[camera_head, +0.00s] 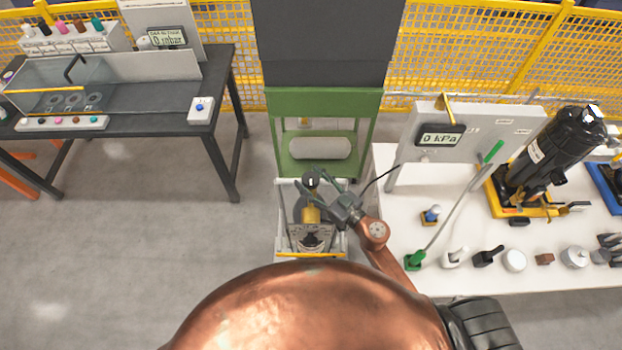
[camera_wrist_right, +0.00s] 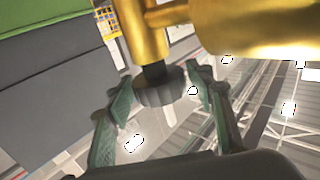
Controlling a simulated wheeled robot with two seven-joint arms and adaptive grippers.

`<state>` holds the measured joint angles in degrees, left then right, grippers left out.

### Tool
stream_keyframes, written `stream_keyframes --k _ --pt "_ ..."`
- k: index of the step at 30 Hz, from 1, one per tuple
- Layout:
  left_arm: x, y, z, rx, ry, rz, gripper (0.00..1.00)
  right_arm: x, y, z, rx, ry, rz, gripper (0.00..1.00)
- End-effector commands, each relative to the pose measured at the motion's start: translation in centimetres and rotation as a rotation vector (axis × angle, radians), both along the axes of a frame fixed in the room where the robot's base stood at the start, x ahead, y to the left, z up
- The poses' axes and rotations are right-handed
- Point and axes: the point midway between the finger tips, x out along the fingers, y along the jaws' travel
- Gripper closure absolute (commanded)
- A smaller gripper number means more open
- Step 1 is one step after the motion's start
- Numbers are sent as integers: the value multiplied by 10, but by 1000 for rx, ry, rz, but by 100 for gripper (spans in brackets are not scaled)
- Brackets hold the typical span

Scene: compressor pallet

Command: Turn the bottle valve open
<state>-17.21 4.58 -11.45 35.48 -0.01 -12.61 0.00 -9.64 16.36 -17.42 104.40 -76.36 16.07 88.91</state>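The bottle valve shows in the right wrist view as a ribbed dark grey knob (camera_wrist_right: 160,92) on a short black stem below a brass body (camera_wrist_right: 144,30). In the right wrist view the green fingers of my right gripper (camera_wrist_right: 157,76) are spread, one on each side of the knob. Narrow gaps seem to show, but contact is unclear. My left gripper is not in view.
A green cart (camera_head: 326,98) stands just behind. A dark table (camera_head: 130,105) stands at left. The floor between is clear.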

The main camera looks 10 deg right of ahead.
Motion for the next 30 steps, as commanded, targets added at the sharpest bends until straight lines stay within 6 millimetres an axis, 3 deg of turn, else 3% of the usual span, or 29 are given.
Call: stream_keyframes --k 14,23,30 --pt "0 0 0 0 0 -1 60 0 0 0 0 0 0 85" --pt "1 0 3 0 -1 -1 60 0 -1 1 -2 -2 36 86" --pt "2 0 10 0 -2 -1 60 1 -2 1 -5 -1 171 86"
